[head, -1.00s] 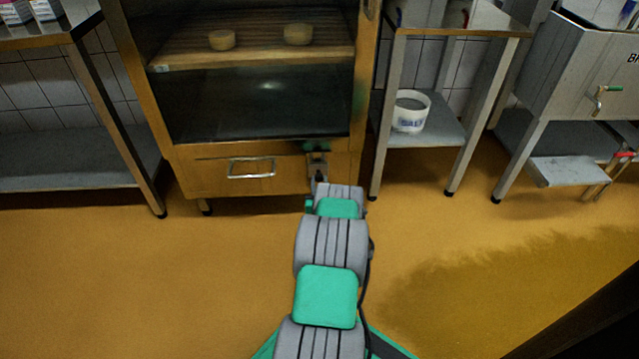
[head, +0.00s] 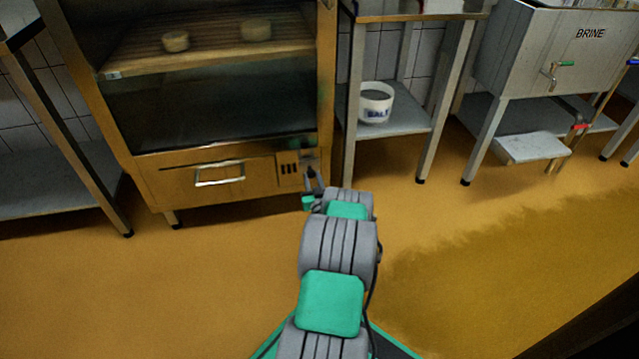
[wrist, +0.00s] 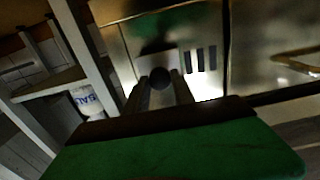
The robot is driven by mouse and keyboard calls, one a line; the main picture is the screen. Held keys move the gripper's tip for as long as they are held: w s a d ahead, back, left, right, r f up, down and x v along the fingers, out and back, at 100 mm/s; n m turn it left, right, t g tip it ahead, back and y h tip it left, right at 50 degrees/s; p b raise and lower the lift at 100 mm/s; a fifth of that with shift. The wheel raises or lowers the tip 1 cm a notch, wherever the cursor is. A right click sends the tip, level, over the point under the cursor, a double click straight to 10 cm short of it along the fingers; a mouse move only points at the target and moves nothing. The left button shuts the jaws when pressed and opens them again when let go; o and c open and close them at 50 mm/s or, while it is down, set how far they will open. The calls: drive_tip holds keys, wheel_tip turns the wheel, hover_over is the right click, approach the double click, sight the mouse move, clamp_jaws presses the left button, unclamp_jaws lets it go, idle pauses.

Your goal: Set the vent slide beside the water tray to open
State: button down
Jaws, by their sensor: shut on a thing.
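The vent slide (head: 289,164) is on the lower right of the wooden cabinet's front, to the right of the water tray drawer (head: 165,186) with its metal handle. Several dark slots show uncovered to the left of my gripper (head: 310,172). In the wrist view, the dark round knob (wrist: 159,77) sits between the two fingers of my gripper (wrist: 161,86), which is shut on it. The slots (wrist: 200,60) appear just right of the knob there. The slide plate is partly hidden by my gripper in the head view.
Two cheeses (head: 176,41) lie on the cabinet's slatted shelf (head: 140,62). A steel rack (head: 425,128) holding a salt bucket (head: 376,104) stands close at right, with the brine tank (head: 530,55) beyond. Another steel table (head: 70,150) stands left. The front floor is clear.

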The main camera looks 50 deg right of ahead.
drive_tip(key=shift+s+d, duration=0.1)
drive_tip(key=shift+d, duration=0.1)
drive_tip(key=c, duration=1.1)
unclamp_jaws()
drive_tip(key=shift+s, duration=0.1)
drive_tip(key=shift+o, duration=0.2)
drive_tip(key=shift+a, duration=0.1)
drive_tip(key=p+v, duration=0.2)
drive_tip(key=v, duration=0.5)
drive_tip(key=shift+s+p, duration=0.25)
drive_tip(key=shift+p, duration=0.1)
drive_tip(key=shift+a, duration=0.15)
